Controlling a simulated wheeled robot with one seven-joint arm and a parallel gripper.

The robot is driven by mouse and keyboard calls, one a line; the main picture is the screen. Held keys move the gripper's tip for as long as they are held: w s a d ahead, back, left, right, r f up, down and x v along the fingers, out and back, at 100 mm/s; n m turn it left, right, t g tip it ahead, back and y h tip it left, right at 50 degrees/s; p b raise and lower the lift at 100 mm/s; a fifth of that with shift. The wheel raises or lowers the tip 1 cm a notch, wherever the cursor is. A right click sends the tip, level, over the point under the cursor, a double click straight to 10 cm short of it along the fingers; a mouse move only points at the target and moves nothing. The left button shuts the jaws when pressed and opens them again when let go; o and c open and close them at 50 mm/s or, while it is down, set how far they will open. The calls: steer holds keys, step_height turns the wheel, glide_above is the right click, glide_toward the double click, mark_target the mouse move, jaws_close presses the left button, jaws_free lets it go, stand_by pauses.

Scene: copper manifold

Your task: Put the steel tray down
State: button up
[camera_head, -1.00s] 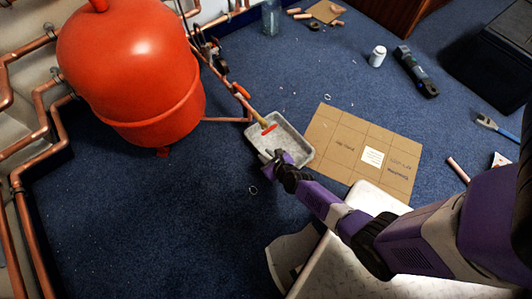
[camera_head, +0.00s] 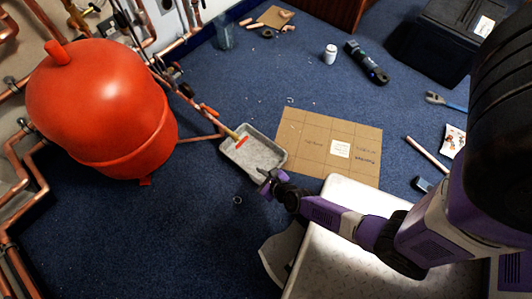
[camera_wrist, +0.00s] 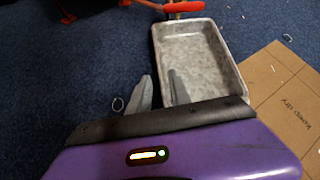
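The steel tray (camera_head: 254,160) is a shallow grey rectangular tray. It looks flat on the blue carpet, right of the red tank. In the wrist view the tray (camera_wrist: 192,60) fills the upper middle. My gripper (camera_head: 264,180) is at the tray's near edge.
A cardboard sheet (camera_head: 330,140) lies to the right. The red tank (camera_head: 105,105) and copper pipes stand left. Open carpet (camera_head: 150,235) lies at the near left.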

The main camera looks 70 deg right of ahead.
steer(key=s+a+r+m+t+y, duration=0.1)
steer(key=s+a+r+m, duration=0.4)
steer(key=r+m, duration=0.6)
steer(key=s+a+r+m+t+y, duration=0.1)
steer(key=s+a+r+m, duration=0.4)
steer(key=r+m, duration=0.6)
steer(key=s+a+r+m+t+y, duration=0.2)
steer(key=s+a+r+m, duration=0.3)
steer(key=r+m, duration=0.6)
step_height(320, 180, up, 10)
steer(key=shift+r+m+t, duration=0.2)
steer(key=shift+m+t, duration=0.1)
steer(key=shift+t, duration=0.3)
